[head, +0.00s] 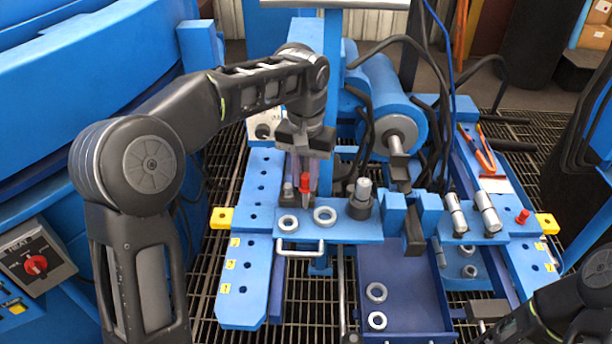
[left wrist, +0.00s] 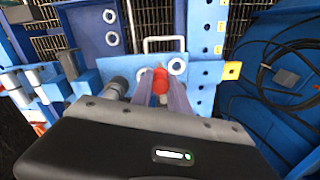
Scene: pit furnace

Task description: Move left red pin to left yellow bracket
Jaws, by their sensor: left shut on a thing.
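The left red pin (head: 305,184) stands upright at the back left of the blue work plate, between the fingers of my left gripper (head: 304,187). My left gripper points down and is shut on this pin. The left wrist view shows the red pin (left wrist: 160,80) between the two fingers. The left yellow bracket (head: 221,218) is at the left edge of the blue side plate, left of the gripper; it also shows in the left wrist view (left wrist: 232,70). A second red pin (head: 522,217) stands at the right near the right yellow bracket (head: 546,223). My right gripper is not clearly seen.
A metal handle (head: 300,249) sticks out in front. A blue tray (head: 402,270) holds more rings. Black cables hang behind the plate.

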